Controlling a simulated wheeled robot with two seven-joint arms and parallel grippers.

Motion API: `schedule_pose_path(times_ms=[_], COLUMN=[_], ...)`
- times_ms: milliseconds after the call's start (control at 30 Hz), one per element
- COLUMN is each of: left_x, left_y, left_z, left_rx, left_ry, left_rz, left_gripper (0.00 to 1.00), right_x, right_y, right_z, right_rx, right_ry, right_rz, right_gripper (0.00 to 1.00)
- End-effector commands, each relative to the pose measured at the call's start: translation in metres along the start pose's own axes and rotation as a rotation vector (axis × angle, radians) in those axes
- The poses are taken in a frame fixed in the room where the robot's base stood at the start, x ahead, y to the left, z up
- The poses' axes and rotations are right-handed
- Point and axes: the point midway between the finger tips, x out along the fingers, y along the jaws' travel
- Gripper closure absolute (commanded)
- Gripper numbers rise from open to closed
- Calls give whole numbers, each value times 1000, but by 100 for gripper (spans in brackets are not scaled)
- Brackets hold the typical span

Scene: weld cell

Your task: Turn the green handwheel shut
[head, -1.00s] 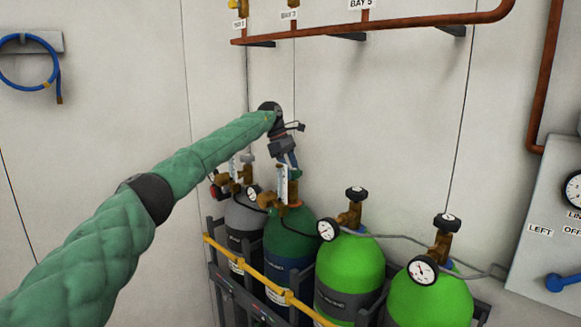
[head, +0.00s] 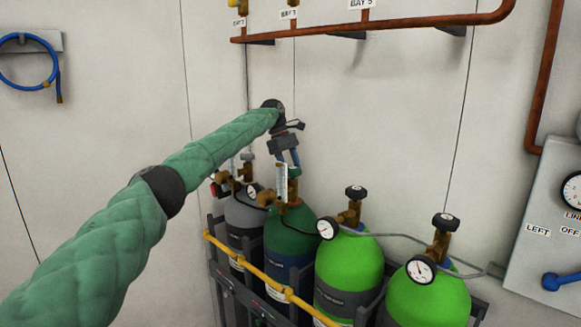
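The green handwheel (head: 294,171) sits on top of the valve of the dark green cylinder (head: 290,234), second from the left in the rack. My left gripper (head: 288,163) points down from above, with its blue fingertips right at the handwheel. The fingers and a tag partly hide the wheel. The view is too small to tell whether the fingers are closed on it or only around it. My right gripper is not in view.
A grey cylinder (head: 243,216) stands left of the dark green one, and two bright green cylinders (head: 349,262) (head: 428,301) stand right, with black handwheels and gauges. A yellow bar (head: 250,269) runs across the front. A copper pipe (head: 400,22) runs above along the wall.

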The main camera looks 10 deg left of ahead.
Motion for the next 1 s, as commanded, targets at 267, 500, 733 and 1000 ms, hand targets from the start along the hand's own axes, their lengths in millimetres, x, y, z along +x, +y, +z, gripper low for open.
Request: schedule_pose_path(times_ms=[267, 500, 733, 1000], left_x=[-2, -6, -36, -70], left_y=[0, 0, 1, 1], left_z=[0, 0, 0, -1], left_rx=[0, 0, -2, -1], left_ry=[0, 0, 0, 0], left_rz=[2, 1, 3, 3], left_gripper=[24, 24, 24, 24], right_x=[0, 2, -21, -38], right_y=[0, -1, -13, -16], right_z=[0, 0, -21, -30], right_rx=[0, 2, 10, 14], right_ry=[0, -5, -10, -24], right_rz=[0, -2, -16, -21], right_gripper=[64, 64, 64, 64])
